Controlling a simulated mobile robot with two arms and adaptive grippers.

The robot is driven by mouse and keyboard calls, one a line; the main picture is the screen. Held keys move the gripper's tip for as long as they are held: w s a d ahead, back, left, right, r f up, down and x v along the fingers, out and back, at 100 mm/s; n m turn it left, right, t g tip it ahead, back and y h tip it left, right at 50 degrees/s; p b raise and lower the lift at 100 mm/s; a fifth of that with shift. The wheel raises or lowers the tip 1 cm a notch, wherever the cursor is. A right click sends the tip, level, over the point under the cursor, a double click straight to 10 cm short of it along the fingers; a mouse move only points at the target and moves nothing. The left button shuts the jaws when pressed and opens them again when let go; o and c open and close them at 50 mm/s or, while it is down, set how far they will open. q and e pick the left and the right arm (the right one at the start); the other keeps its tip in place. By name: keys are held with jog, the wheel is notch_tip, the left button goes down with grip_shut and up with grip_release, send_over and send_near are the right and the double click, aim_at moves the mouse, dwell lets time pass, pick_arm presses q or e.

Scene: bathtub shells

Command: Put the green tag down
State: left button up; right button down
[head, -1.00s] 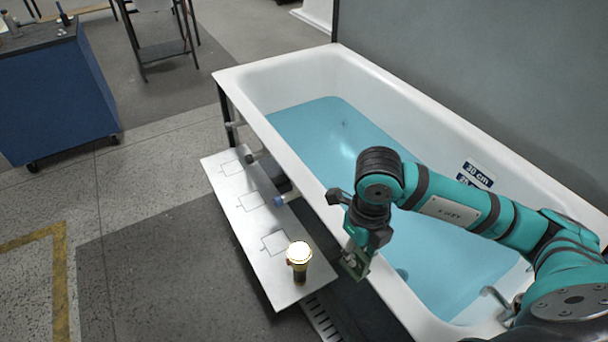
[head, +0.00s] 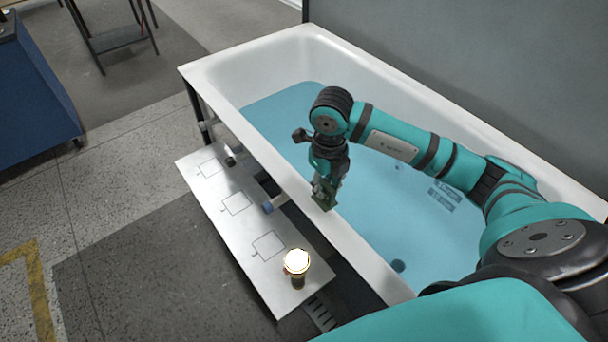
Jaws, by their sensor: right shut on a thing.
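My right gripper (head: 322,190) points down over the near rim of the bathtub (head: 335,233), in the middle of the head view. It is shut on a small dark green piece, which looks like the green tag (head: 325,202). The tag shows only in part below the fingers. I cannot tell whether it touches the rim or hangs above it. My left gripper is out of the picture.
A pale metal shelf (head: 218,222) with several outlined squares runs along the tub's near side. A lit torch (head: 297,268) stands upright on its near end. Pipe stubs, one with a blue end (head: 268,207), stick out above the shelf. Blue water (head: 275,118) lies in the tub.

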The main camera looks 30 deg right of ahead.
jog(key=w, duration=0.2)
jog(key=w+a, duration=0.1)
jog(key=w, duration=0.1)
jog(key=w+p, duration=0.1)
jog(key=w, duration=0.1)
jog(key=shift+w+a+f, duration=0.2)
jog(key=shift+w+f, duration=0.05)
jog(key=shift+f, duration=0.05)
jog(key=shift+w+f, duration=0.1)
jog(key=shift+w, duration=0.05)
notch_tip(320, 180, down, 3)
jog(key=shift+r+p, duration=0.1)
jog(key=shift+p, duration=0.45)
jog(key=shift+f, duration=0.3)
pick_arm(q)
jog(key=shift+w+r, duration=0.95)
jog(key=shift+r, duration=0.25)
pick_arm(e)
jog(key=shift+f, duration=0.1)
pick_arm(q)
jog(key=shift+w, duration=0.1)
pick_arm(e)
jog(key=c, duration=1.3)
grip_release()
jog(key=shift+o, duration=0.2)
